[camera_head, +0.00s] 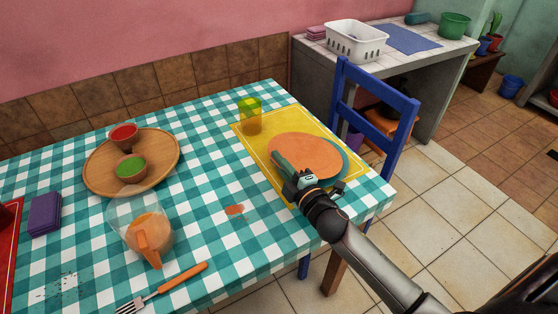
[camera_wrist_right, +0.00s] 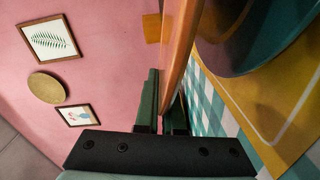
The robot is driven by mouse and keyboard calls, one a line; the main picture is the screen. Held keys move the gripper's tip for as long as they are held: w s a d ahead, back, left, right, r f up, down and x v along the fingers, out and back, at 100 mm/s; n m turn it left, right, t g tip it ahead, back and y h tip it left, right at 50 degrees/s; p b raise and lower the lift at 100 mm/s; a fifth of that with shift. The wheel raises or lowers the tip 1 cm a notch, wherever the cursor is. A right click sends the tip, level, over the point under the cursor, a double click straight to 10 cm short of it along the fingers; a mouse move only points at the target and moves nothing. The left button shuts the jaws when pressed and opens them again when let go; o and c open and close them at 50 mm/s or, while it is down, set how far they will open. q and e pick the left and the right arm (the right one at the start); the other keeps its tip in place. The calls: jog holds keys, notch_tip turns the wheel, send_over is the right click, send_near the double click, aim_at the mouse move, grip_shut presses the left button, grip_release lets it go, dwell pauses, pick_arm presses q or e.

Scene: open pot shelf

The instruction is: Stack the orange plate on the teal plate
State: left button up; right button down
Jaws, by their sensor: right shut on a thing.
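The orange plate (camera_head: 305,153) is held by its near-left edge in my right gripper (camera_head: 282,166). In the head view it covers most of the teal plate (camera_head: 354,166), whose right rim shows. In the right wrist view the orange plate (camera_wrist_right: 181,45) is seen edge-on between the fingers of my right gripper (camera_wrist_right: 165,100), shut on it. There a gap shows between it and the teal plate (camera_wrist_right: 250,55), so it is held above, apart from it. The teal plate lies on a yellow placemat (camera_head: 250,143). My left gripper is not in view.
A glass (camera_head: 250,118) with something yellow-green stands at the placemat's far-left corner. A wooden tray (camera_head: 100,168) with two bowls, a pitcher (camera_head: 150,235) and a fork (camera_head: 180,282) are farther left. A blue chair (camera_head: 383,100) stands beyond the table's right edge.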

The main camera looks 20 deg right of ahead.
jog(key=shift+f+b, duration=0.4)
dwell(0.5)
jog(key=c, duration=1)
grip_release()
jog(key=shift+o, duration=0.2)
jog(key=shift+s, duration=0.15)
jog(key=s, duration=0.8)
jog(key=s+d, duration=0.1)
jog(key=s, duration=0.3)
jog(key=shift+s+d+r, duration=0.1)
jog(key=shift+r, duration=0.05)
